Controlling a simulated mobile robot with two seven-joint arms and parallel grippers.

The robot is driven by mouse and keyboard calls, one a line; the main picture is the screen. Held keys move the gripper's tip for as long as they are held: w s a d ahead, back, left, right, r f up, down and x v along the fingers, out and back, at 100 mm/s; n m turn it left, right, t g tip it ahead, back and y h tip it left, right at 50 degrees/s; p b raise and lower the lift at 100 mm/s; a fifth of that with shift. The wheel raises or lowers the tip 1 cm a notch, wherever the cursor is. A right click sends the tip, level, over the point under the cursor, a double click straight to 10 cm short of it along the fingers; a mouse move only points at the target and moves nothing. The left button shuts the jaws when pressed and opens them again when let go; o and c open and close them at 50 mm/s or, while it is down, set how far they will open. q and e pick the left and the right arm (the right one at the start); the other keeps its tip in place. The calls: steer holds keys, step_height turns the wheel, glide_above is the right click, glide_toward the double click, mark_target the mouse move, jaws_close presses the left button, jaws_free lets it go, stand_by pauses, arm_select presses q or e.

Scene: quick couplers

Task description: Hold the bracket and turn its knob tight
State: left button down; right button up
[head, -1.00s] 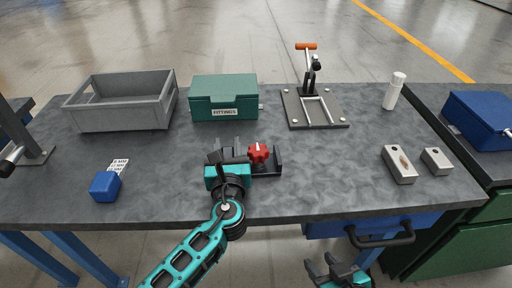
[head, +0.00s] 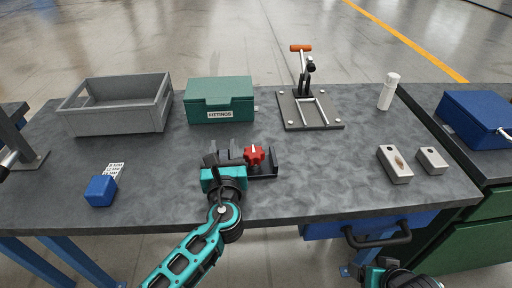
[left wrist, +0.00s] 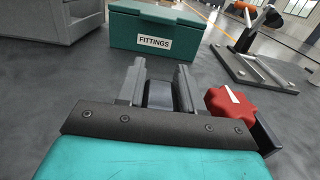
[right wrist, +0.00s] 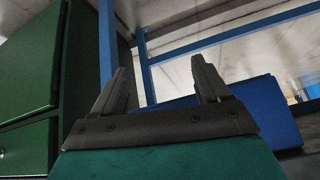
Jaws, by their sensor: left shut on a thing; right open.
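A dark bracket (head: 266,171) with a red star-shaped knob (head: 254,155) sits on the bench near its front middle. The knob carries a white pointer mark; it also shows in the left wrist view (left wrist: 232,103), right of the fingers. My left gripper (head: 228,156) is shut on the left part of the bracket, a dark block that shows between the fingers in the left wrist view (left wrist: 159,95). My right gripper (right wrist: 162,88) is open and empty, low in front of the bench; in the head view only part of it shows at the bottom right edge.
A green FITTINGS box (head: 219,99) and a grey crate (head: 117,104) stand behind. A toggle clamp on a plate (head: 310,110) stands back right. A blue drawer with a black handle (head: 377,238) hangs below the bench front.

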steer(key=d+r+m+g+h, duration=0.2)
steer(key=d+r+m, duration=0.15)
steer(key=d, duration=0.55)
steer(key=d+r+m+g+h, duration=0.25)
steer(key=d+m, duration=0.25)
steer(key=d, duration=0.3)
steer(key=d+r+m+g+h, duration=0.15)
steer(key=d+r+m, duration=0.3)
steer(key=d, duration=0.45)
steer(key=w+d+r+m+t+h, duration=0.1)
steer(key=w+d+r, duration=0.1)
steer(key=w+r, duration=0.5)
steer(key=w+d+r+m+t+h, duration=0.15)
steer(key=w+r, duration=0.35)
steer(key=r, duration=0.5)
steer(key=w+a+f+n+t+y, duration=0.1)
steer(key=w+a+n+y, duration=0.3)
steer(key=a, duration=0.3)
steer(key=w+a+f+n+y, duration=0.2)
steer(key=w+a+n, duration=0.3)
steer(key=a+n, duration=0.15)
steer(key=n+g+y, duration=0.5)
steer(key=n+y, duration=0.2)
steer(key=n, duration=1.9)
glide_toward(255, 151)
steer(key=shift+t, duration=0.35)
steer(key=x, duration=0.9)
steer(key=shift+s, duration=0.3)
